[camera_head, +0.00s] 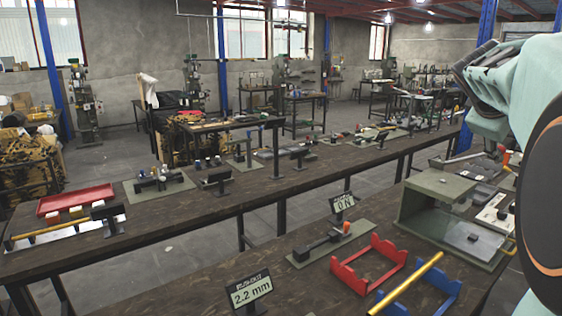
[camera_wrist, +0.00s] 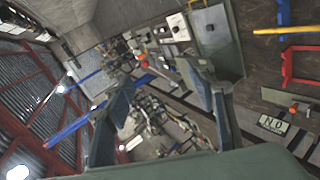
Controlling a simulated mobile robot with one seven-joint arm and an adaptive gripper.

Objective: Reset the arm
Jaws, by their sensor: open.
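My gripper (camera_wrist: 155,80) shows in the wrist view with its two fingers spread apart and nothing between them. The wrist view is tilted, with the ceiling on the left and the benches in the upper right. In the head view my arm, pale green, is raised at the right edge. My arm hides part of the near bench's right end.
The near bench carries a green metal box (camera_head: 432,205), a red frame (camera_head: 368,265), a blue frame (camera_head: 440,298) with a yellow bar (camera_head: 405,284), and a "2.2 mm" display (camera_head: 249,290). A red tray (camera_head: 76,199) sits on the long bench behind. A floor gap separates the benches.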

